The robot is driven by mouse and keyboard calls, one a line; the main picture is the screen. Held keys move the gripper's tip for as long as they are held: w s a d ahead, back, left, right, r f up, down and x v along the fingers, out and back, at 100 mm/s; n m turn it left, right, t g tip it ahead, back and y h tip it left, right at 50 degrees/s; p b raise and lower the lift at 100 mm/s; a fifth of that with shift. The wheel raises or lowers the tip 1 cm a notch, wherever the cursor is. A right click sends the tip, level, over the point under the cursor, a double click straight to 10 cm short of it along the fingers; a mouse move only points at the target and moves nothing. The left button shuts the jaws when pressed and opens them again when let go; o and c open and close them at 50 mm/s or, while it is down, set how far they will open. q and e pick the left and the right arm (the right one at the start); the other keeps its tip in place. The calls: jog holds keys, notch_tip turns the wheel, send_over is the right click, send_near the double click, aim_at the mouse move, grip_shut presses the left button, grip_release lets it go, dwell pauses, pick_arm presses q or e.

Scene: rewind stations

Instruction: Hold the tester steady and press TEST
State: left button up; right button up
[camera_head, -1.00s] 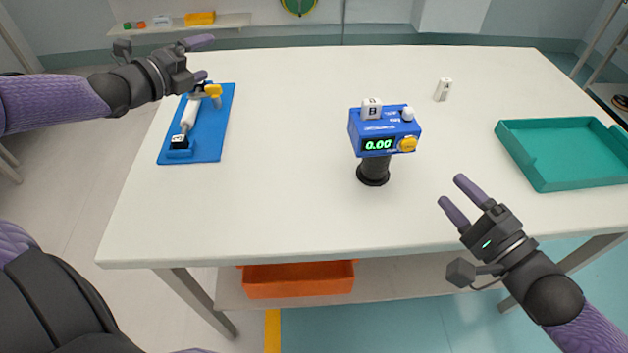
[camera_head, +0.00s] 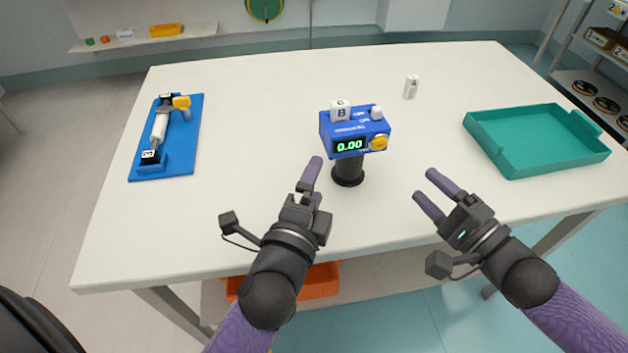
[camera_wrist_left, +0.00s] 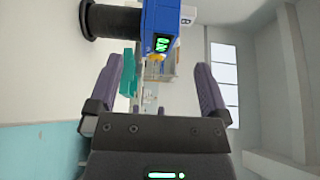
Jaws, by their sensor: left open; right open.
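The blue tester (camera_head: 355,133) stands upright on a black round stem (camera_head: 348,172) in the middle of the table. Its green display reads 0.00, with a yellow button (camera_head: 378,143) at its right. A white block marked B (camera_head: 341,110) and a white knob (camera_head: 376,113) sit on top. My left gripper (camera_head: 315,180) is open and empty, just in front and left of the stem. In the left wrist view the tester (camera_wrist_left: 158,25) lies beyond the open fingers (camera_wrist_left: 158,85), apart from them. My right gripper (camera_head: 430,190) is open and empty, in front and right of the tester.
A blue board (camera_head: 184,150) with a syringe-like tool lies at the left. A white block marked A (camera_head: 411,87) stands behind the tester. A teal tray (camera_head: 490,145) is at the right. An orange bin (camera_head: 320,282) is under the table. The table between these is clear.

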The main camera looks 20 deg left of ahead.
aim_at(329, 148)
pick_arm(q)
jog(key=w, duration=0.6)
jog(key=w+a, duration=0.1)
jog(key=w, duration=0.2)
jog(key=shift+w+a, duration=0.1)
jog(key=shift+w, duration=0.25)
jog(key=shift+c, duration=0.3)
grip_shut()
pick_arm(e)
grip_shut()
dwell(0.9)
